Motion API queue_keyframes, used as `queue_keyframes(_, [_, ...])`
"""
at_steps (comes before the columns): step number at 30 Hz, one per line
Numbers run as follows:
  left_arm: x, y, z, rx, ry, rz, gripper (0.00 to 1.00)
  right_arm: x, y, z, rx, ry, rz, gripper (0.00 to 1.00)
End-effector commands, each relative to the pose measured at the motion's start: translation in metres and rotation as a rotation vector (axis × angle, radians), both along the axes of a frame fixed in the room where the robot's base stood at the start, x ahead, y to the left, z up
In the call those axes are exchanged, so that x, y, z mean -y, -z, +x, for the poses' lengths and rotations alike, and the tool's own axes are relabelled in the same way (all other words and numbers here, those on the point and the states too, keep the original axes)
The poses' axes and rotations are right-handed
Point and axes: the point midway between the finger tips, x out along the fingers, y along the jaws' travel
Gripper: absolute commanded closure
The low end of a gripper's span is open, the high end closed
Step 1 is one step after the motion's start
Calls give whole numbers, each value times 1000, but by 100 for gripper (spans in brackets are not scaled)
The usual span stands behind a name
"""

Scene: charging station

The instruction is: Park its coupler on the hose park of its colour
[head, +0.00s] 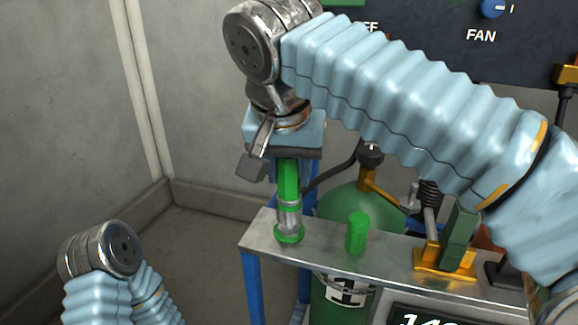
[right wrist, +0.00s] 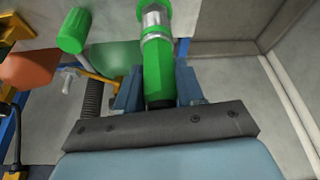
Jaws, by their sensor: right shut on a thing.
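My right gripper (head: 287,161) is shut on a green coupler (head: 288,182) with a silver collar, which hangs upright with its lower end down. Below the collar a green ring (head: 289,234) sits at the left end of the metal bench top; I cannot tell whether it is the coupler's own end or a separate green park. In the right wrist view the coupler (right wrist: 157,68) is between the blue fingers. A short green post (head: 357,233) stands on the bench to its right; it also shows in the right wrist view (right wrist: 74,30). My left gripper is out of view.
The metal bench (head: 325,248) has a green cylinder (head: 345,205) behind it, with a valve and a black hose (head: 335,175). A yellow bracket with a dark green block (head: 458,240) stands to the right. A dark panel (head: 430,40) is behind. Floor left of the bench is clear.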

Motion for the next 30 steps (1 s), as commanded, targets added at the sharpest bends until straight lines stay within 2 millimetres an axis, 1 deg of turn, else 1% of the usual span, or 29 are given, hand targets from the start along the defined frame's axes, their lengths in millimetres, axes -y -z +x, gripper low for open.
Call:
queue_keyframes(19, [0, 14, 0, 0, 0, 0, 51, 0, 17, 0, 1, 0, 1, 100])
queue_keyframes(20, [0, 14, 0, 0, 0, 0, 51, 0, 17, 0, 1, 0, 1, 61])
queue_keyframes(25, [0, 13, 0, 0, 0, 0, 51, 0, 16, 0, 0, 0, 1, 35])
queue_keyframes(26, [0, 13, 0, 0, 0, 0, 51, 0, 16, 0, 0, 0, 1, 33])
queue_keyframes(30, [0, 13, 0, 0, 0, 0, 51, 0, 16, 0, 0, 0, 0, 33])
